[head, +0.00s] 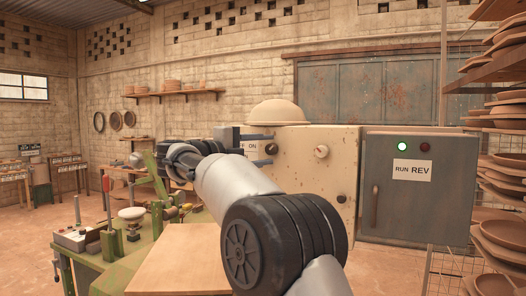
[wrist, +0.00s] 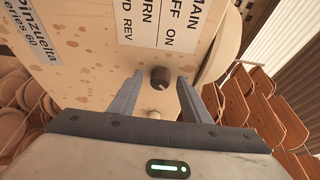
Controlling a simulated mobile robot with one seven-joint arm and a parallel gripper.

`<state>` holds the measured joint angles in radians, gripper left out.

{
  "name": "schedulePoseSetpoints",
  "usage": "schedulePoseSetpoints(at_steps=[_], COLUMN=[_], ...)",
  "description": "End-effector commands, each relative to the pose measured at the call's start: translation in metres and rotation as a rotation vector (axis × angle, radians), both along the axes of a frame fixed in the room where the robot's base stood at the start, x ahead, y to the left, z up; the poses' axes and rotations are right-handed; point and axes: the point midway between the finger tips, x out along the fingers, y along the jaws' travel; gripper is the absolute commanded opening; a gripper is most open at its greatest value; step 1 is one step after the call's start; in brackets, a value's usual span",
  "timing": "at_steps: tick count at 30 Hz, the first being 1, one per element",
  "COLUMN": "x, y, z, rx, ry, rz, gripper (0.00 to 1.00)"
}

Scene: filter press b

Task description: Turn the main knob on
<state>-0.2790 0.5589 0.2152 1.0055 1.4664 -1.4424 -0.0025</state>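The main knob is a small dark round knob (wrist: 160,77) on the spotted cream panel (wrist: 85,60), beside a white label (wrist: 170,22) reading MAIN, OFF, ON. My gripper (wrist: 158,82) is open. In the wrist view its two fingers stand on either side of the knob, with a gap on each side. In the head view the dark knob (head: 271,148) is at the left of the cream box (head: 335,165), and my gripper (head: 270,143) reaches it from the left. My arm hides part of the box and label. I cannot tell which way the knob points.
A grey cabinet (head: 418,200) with a lit green lamp and a RUN REV label stands right. Pottery shelves (head: 505,130) are at far right. A green workbench (head: 110,265) with tools is at left.

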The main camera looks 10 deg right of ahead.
Motion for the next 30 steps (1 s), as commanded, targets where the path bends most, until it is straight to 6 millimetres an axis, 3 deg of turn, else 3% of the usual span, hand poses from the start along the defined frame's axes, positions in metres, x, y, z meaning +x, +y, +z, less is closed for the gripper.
schedulePoseSetpoints(at_steps=[7, 11, 30], x=[-0.001, -0.006, -0.084], y=[0.001, 0.011, 0.128], z=[0.000, 0.000, 0.001], rx=[-0.001, -0.001, -0.001], ry=[0.000, -0.001, 0.000], rz=[0.001, 0.003, 0.004], gripper=[0.43, 0.43, 0.43])
